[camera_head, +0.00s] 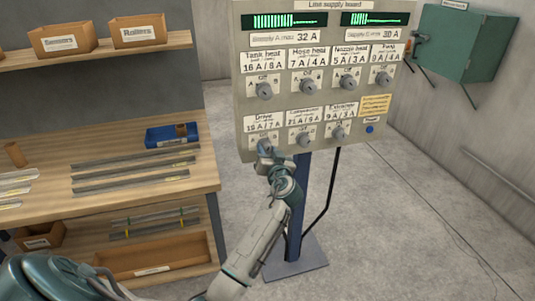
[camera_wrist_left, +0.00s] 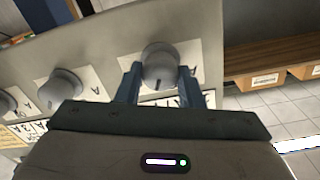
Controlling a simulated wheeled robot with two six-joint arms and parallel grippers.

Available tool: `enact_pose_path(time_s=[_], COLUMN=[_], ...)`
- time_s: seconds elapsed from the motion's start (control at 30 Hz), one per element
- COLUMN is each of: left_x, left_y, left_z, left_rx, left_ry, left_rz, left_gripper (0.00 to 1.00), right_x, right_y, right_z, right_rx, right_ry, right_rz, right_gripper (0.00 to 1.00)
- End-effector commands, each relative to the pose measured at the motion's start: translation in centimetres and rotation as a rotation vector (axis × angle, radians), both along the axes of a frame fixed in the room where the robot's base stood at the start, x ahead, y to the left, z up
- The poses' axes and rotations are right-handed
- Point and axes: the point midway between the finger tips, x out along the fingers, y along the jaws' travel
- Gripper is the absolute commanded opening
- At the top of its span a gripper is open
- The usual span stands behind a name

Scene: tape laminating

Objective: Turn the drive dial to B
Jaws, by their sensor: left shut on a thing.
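The grey supply board (camera_head: 325,95) stands on a blue post and carries two rows of round grey dials. The drive dial is at the left of the lower row, under its "Drive" label (camera_head: 264,120). My left gripper (camera_head: 266,152) reaches up to it and mostly covers it. In the left wrist view the drive dial (camera_wrist_left: 160,62) sits between the two fingers of my left gripper (camera_wrist_left: 160,84), which is shut on it. A dark pointer mark shows on the dial's near side. I cannot read which letter it points to. My right gripper is not in view.
The neighbouring dial (camera_head: 304,140) is close to the right of my gripper. A wooden workbench (camera_head: 115,205) with metal strips and a blue box (camera_head: 172,135) stands at the left. A green cabinet (camera_head: 457,45) hangs on the right wall.

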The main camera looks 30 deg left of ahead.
Motion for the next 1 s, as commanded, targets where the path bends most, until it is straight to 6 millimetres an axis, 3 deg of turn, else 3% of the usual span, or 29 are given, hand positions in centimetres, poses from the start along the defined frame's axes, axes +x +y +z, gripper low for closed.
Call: enact_pose_path(time_s=[0.4, 1.0], left_x=[0.04, 0.03], left_y=[-0.09, -0.09], left_z=[-0.16, -0.19], left_rx=[0.155, 0.190], left_ry=[0.186, 0.228], left_rz=[0.000, 0.001], left_gripper=[0.11, 0.11], right_x=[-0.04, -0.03], right_y=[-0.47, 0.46], right_z=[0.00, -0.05], right_rx=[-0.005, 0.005], right_ry=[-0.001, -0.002], right_rz=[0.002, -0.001], right_gripper=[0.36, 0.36])
